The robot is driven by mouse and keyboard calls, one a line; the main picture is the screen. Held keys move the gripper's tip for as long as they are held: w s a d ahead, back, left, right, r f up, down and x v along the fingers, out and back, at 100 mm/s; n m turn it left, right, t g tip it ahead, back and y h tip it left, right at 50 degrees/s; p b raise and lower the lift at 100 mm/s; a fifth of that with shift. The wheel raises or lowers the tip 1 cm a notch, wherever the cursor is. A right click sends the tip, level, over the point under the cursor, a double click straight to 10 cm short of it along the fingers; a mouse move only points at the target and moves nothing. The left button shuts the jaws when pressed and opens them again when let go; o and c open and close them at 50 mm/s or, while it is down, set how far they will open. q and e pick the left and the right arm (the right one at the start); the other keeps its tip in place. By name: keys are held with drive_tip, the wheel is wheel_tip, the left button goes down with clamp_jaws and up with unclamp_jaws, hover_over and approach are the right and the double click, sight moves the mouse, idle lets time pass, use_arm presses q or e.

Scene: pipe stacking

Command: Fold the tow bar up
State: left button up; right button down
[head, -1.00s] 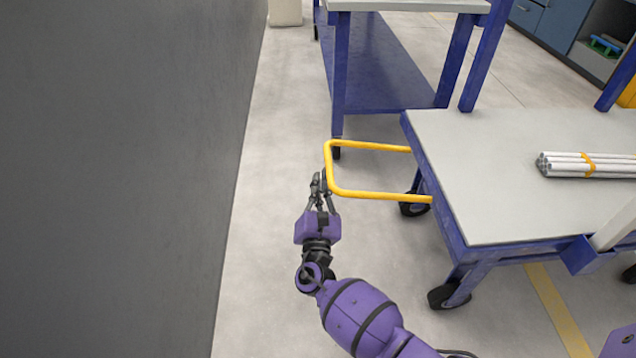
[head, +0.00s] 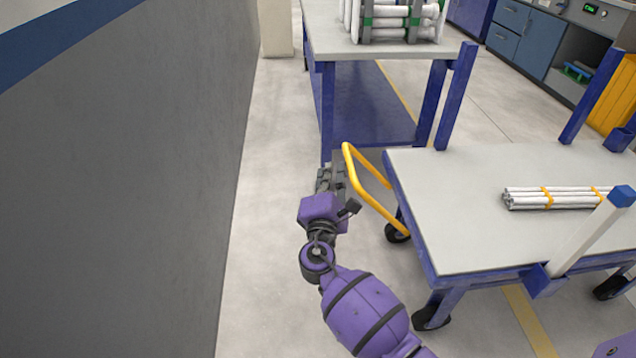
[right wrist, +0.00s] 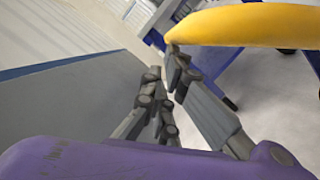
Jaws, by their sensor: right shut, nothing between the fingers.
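The tow bar (head: 374,209) is a yellow tube loop at the near left end of the blue cart with a grey top (head: 460,225). It slopes up and outward from the cart, its outer end higher than its attached end. My right gripper (head: 331,172) is shut and empty, just left of the bar's outer end. In the right wrist view the yellow bar (right wrist: 255,25) crosses the top right, with one fingertip of the gripper (right wrist: 165,75) at or very near its underside; I cannot tell if they touch. My left gripper is not in view.
White pipes (head: 525,199) bundled with yellow bands lie on the cart top. A second blue table (head: 440,52) behind holds a rack of pipes (head: 400,18). A grey wall (head: 110,190) stands at the left. Bare floor (head: 270,170) lies between wall and cart.

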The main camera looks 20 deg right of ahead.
use_arm(q)
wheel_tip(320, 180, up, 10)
drive_tip(key=p, duration=0.8)
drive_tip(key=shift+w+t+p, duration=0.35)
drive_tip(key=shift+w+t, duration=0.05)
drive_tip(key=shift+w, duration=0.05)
use_arm(e)
drive_tip(key=s+d+r+m+g, duration=0.1)
drive_tip(key=d+r+m, duration=0.3)
drive_tip(key=d, duration=0.4)
drive_tip(key=s+d+r+m+g, duration=0.1)
drive_tip(key=s+d+r+m, duration=0.2)
drive_tip(key=d, duration=0.4)
wheel_tip(320, 180, up, 2)
drive_tip(key=shift+s+d+r+m+y, duration=0.25)
drive_tip(key=shift+s+d+m+y, duration=0.1)
drive_tip(key=shift+m, duration=0.45)
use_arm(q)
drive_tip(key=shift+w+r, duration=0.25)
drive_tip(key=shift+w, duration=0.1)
use_arm(e)
drive_tip(key=shift+d, duration=0.15)
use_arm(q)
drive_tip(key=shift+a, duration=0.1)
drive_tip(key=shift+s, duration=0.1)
use_arm(e)
drive_tip(key=v, duration=1.2)
drive_tip(key=shift+a, duration=0.4)
drive_tip(key=shift+w, duration=0.2)
